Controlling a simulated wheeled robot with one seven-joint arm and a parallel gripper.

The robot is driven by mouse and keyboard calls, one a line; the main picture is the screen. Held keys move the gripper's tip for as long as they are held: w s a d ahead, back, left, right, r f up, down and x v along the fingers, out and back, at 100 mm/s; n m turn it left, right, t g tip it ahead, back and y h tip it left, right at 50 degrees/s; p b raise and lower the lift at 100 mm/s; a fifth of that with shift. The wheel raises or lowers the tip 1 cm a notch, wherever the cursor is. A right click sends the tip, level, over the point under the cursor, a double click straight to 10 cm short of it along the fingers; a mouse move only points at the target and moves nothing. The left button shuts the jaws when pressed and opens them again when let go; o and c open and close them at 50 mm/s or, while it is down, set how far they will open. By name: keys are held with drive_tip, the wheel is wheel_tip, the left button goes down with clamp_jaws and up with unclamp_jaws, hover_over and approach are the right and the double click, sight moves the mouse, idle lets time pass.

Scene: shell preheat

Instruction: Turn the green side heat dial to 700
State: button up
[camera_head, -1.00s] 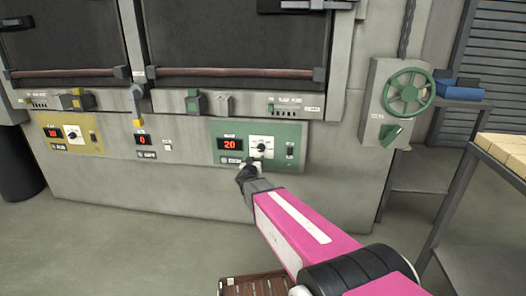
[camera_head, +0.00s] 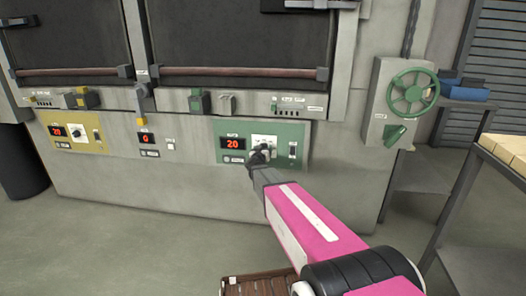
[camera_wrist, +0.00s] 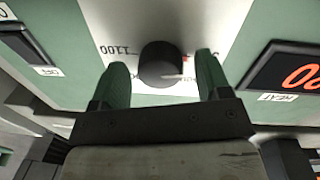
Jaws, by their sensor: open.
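The green panel (camera_head: 294,128) is on the furnace front and carries a red display (camera_head: 232,143) that appears to read 20. Its heat dial is a dark round knob on a white scale plate (camera_head: 266,139). In the head view my gripper (camera_head: 260,154) is in front of the plate and hides most of the knob. In the wrist view the dial knob (camera_wrist: 160,64) lies between the two open fingers of my gripper (camera_wrist: 160,82), with a gap on each side. The wrist picture is upside down, with part of the display (camera_wrist: 292,68) at right.
A yellow panel (camera_head: 90,131) with its own dial and display is at left, and a small display (camera_head: 145,138) is between the panels. A green handwheel (camera_head: 413,92) is at right. A dark switch (camera_head: 293,150) is beside the dial.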

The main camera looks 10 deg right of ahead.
drive_tip(key=c, duration=0.9)
drive_tip(key=shift+m, duration=0.4)
drive_tip(key=shift+m+y, duration=0.45)
drive_tip(key=shift+m, duration=4.05)
drive_tip(key=shift+m+y, duration=0.45)
drive_tip(key=shift+m, duration=4.05)
